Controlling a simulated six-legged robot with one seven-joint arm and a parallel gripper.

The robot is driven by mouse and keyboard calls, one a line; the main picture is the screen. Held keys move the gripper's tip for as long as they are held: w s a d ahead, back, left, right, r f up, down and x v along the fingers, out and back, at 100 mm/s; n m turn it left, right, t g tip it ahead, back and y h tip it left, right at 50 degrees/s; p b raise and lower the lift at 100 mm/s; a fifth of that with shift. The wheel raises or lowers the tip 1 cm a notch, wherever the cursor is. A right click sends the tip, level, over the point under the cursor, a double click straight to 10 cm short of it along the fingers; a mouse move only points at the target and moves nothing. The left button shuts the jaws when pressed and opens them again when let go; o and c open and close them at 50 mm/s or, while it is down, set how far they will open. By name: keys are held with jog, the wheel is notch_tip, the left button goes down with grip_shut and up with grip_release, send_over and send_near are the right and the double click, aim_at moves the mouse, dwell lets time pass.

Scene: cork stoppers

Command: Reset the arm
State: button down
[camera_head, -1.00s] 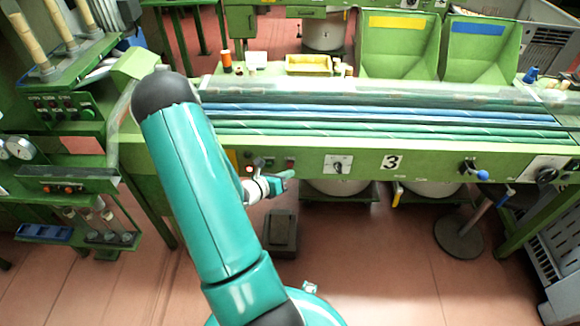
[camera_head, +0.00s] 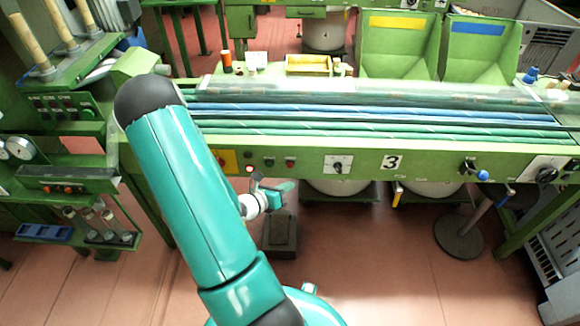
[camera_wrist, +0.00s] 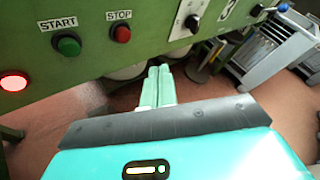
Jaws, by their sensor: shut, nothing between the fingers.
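My gripper (camera_head: 280,187) is in front of the green machine's front panel, left of its middle and below the long rods. In the wrist view my gripper (camera_wrist: 158,70) shows its two pale green fingers side by side, shut with nothing between them. They point toward the floor gap beneath the machine panel (camera_wrist: 110,50). My teal arm runs from the bottom middle of the head view up to a black joint, then behind it to the gripper.
The green machine (camera_head: 440,150) marked 3 has a switch (camera_head: 338,165) and a blue-knobbed lever (camera_head: 482,175). In the wrist view, a green START button (camera_wrist: 67,46) and a red STOP button (camera_wrist: 121,34) are close. A dark pedal box (camera_head: 281,235) stands on open floor.

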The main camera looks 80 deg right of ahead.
dwell(0.6)
jog(key=w+a+r+m+t+y, duration=0.3)
jog(key=w+a+r+m+y, duration=0.1)
jog(key=w+a+r+m, duration=1.05)
jog(key=w+a+r+m+t+y, duration=0.1)
jog(key=a+r+t+y, duration=0.2)
jog(key=a, duration=0.7)
jog(key=w+a+r+m+t+y, duration=0.1)
jog(key=a+r+t+y, duration=0.1)
jog(key=a+r, duration=0.6)
jog(key=w+a+r+m+t+y, duration=0.1)
jog(key=a+r+t+y, duration=0.2)
jog(key=a, duration=0.9)
notch_tip(320, 180, up, 3)
jog(key=shift+w+r+t+y, duration=0.15)
jog(key=shift+t+y, duration=0.15)
jog(key=shift+t, duration=0.8)
jog(key=shift+d, duration=0.3)
